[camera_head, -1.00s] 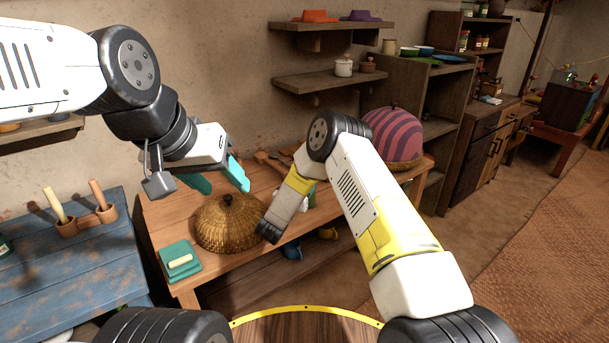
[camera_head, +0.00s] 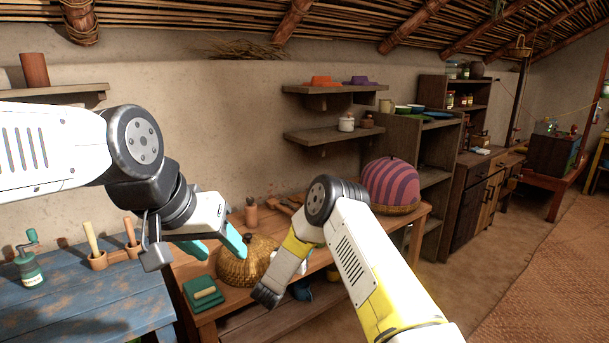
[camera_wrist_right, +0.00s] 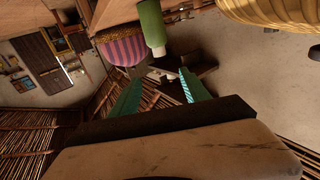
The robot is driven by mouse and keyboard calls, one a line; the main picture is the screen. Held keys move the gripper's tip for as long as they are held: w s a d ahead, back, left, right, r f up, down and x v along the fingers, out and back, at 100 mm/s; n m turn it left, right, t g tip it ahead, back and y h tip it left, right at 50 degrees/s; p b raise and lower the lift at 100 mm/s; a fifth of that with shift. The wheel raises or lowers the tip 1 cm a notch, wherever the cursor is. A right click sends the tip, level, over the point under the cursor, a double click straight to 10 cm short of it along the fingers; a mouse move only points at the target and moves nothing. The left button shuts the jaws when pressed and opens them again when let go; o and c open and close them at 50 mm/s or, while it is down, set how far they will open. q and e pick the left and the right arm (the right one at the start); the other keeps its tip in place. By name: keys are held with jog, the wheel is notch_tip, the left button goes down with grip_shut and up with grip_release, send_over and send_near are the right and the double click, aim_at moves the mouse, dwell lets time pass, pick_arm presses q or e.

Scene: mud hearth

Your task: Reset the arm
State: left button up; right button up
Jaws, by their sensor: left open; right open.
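My left gripper (camera_head: 214,246) is open and empty, with two teal fingers. In the head view it overlaps the left side of a woven dome basket (camera_head: 262,262) on the wooden table; I cannot tell whether they touch. My right arm (camera_head: 352,255) is folded, its wrist hanging over the table front; its fingers are not visible in the head view. In the right wrist view my right gripper (camera_wrist_right: 162,90) is open, its teal fingers apart with nothing held between them.
A purple striped dome (camera_head: 391,184) stands at the table's right end. The floor (camera_head: 540,270) at right is clear.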

notch_tip(320, 180, up, 17)
jog(key=w+n+y, duration=0.2)
jog(key=w+y, duration=0.1)
jog(key=y, duration=0.3)
jog(key=s+d+r+n+g+y, duration=0.2)
jog(key=s+r+g+y, duration=0.15)
jog(key=s+r, duration=0.65)
jog(key=s+d+g, duration=0.2)
jog(key=s+d, duration=0.2)
jog(key=s, duration=0.8)
jog(key=s+d+g, duration=0.2)
jog(key=s+d, duration=0.2)
jog(key=s, duration=0.8)
jog(key=s+d+r+g, duration=0.1)
jog(key=s+d+g, duration=0.2)
jog(key=s, duration=0.9)
jog(key=shift+d+n+h, duration=0.4)
jog(key=shift+d+h, duration=0.05)
jog(key=shift+d, duration=0.65)
